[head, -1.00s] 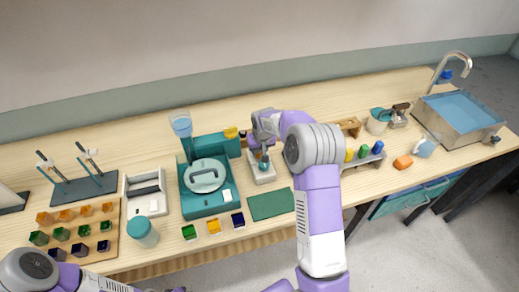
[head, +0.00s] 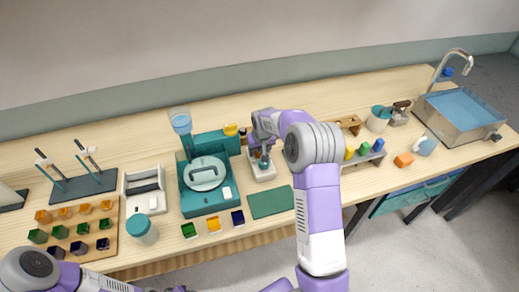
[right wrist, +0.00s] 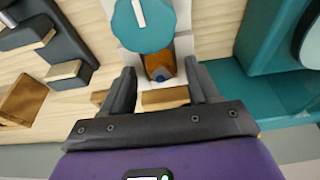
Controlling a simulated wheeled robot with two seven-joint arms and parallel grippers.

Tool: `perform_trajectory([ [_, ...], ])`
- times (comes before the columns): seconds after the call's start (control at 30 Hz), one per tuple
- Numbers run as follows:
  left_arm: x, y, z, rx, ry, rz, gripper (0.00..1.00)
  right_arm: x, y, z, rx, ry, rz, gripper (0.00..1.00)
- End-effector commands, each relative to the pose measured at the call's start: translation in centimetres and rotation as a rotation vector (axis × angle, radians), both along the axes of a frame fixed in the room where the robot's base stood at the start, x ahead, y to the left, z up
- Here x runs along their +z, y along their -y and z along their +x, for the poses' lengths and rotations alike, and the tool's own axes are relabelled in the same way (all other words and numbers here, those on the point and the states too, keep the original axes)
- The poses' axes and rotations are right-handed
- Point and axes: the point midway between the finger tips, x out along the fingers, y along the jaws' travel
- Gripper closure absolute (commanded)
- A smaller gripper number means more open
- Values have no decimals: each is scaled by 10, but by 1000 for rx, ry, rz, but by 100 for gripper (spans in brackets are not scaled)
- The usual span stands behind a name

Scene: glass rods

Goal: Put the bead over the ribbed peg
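My right gripper (right wrist: 160,68) is open, its two dark fingers apart with nothing held between them. In the head view it (head: 262,150) is low over a small white stand (head: 265,175). Beyond the fingertips, the right wrist view shows an amber-brown block (right wrist: 160,64) with a dark blue spot, and a teal disc (right wrist: 143,24) with a white bar. I cannot tell which piece is the bead or which is the ribbed peg; the gripper and arm hide part of the stand. My left arm enters at the lower left, its gripper out of sight.
A teal machine (head: 217,200) stands close left of the white stand. A green mat (head: 270,203) lies in front. A grey rack (head: 366,159) with coloured pieces is to the right, beside an orange block (head: 403,160). A wooden board (head: 113,232) of coloured cubes is far left.

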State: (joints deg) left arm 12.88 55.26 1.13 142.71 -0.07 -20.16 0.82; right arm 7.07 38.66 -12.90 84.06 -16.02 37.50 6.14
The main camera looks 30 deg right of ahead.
Motion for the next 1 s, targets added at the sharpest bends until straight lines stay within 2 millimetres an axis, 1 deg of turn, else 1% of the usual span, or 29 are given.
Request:
perform_trajectory([
  [0.17,0,0,0,0,0,0,57,0,0,0,0,0,0,40],
  [0.27,1,0,0,0,0,0,57,6,0,-1,0,1,0,40],
  [0.37,2,0,0,0,0,0,57,19,-1,-4,0,3,-1,40],
  [0.5,5,0,0,0,0,0,57,43,-3,-11,0,3,-1,40],
  [0.63,7,0,0,0,0,0,57,62,-4,-16,0,2,0,40],
  [0.8,8,0,0,0,0,0,57,72,-5,-19,0,0,0,40],
  [0.93,8,0,0,0,0,0,57,74,-5,-20,0,-1,0,40],
  [1.0,11,0,0,0,0,0,57,77,-5,-20,0,-1,0,40],
])
